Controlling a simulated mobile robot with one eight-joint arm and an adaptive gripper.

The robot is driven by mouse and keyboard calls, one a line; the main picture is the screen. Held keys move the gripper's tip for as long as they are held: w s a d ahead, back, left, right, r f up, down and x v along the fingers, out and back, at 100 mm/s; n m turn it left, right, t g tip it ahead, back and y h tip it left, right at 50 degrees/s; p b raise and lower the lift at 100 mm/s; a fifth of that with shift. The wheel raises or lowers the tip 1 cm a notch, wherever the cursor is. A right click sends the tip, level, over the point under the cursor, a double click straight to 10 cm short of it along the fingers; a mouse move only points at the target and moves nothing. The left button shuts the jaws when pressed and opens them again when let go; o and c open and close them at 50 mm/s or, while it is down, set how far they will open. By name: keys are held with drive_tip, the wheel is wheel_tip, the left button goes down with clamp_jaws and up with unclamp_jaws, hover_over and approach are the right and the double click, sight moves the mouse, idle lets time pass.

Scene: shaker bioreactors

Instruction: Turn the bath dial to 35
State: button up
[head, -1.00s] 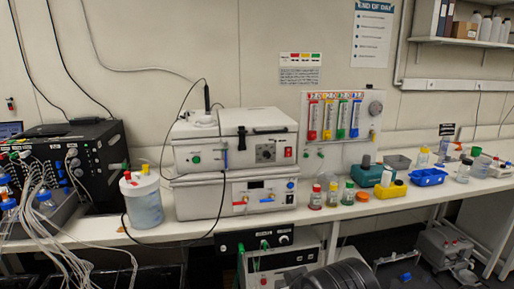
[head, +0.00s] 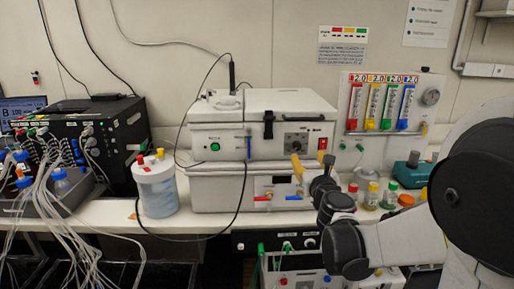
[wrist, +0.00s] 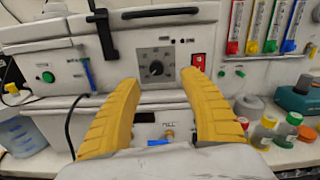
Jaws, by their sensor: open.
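The bath dial (head: 296,142) is a dark round knob on a dark square plate, on the front of the upper white bath unit (head: 222,129). It also shows in the wrist view (wrist: 156,68), between and beyond my fingers. Its scale is too small to read. My gripper (head: 310,166) has yellow fingers and is open and empty, in front of the unit and just below the dial. In the wrist view my gripper (wrist: 162,92) has a finger on either side of the dial, apart from it.
A red switch (wrist: 198,62) sits right of the dial and a black latch (head: 268,124) up to its left. Below are a blue-and-red-valved lower unit (head: 230,188) and colour-capped bottles (head: 371,196). A black cable hangs left of the dial.

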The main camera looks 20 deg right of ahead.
sight(298, 147)
drive_tip(key=w+n+b, duration=0.1)
drive_tip(key=w, duration=0.2)
drive_tip(key=w+d+f+n, duration=0.1)
drive_tip(key=w, duration=0.3)
drive_tip(key=w+d+n+y+b, duration=0.1)
drive_tip(key=w, duration=0.3)
drive_tip(key=shift+w+d+f+b, duration=0.25)
drive_tip(key=shift+b, duration=0.1)
clamp_jaws()
